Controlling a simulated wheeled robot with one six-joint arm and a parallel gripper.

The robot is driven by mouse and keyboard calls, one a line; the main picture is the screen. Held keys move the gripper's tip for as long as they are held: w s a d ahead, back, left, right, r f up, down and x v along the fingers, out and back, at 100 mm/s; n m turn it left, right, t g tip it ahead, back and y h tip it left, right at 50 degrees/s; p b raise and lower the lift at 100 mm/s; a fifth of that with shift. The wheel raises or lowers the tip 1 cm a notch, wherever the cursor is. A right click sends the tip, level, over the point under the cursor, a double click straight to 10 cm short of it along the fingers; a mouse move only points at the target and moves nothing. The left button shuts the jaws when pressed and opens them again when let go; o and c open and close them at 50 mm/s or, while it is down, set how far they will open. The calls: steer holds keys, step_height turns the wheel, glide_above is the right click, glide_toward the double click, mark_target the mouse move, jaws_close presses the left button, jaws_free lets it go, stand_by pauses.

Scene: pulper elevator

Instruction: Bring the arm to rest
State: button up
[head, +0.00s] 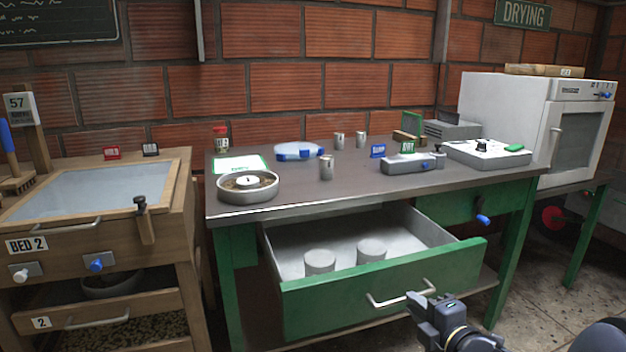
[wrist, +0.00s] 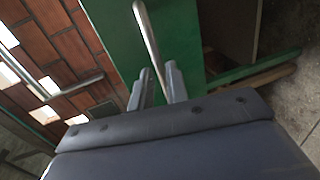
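My gripper (head: 420,304) is at the lower right in the head view, beside the right end of the metal handle (head: 395,298) of the open green drawer (head: 365,285). In the wrist view its two fingers (wrist: 157,80) stand apart. The handle bar (wrist: 148,35) runs down into the gap between them. I cannot tell whether the fingers touch the bar. The gripper carries nothing loose.
The drawer sticks out from the workbench (head: 350,190) and holds two grey cylinders (head: 320,262). A dish (head: 248,188), metal cups and instruments stand on the bench. A wooden drying bed (head: 95,190) is left, a white oven (head: 580,125) right. Floor shows at lower right.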

steer(key=x, duration=0.4)
steer(key=shift+w+b, duration=0.1)
steer(key=shift+b, duration=0.25)
steer(key=shift+a, duration=0.1)
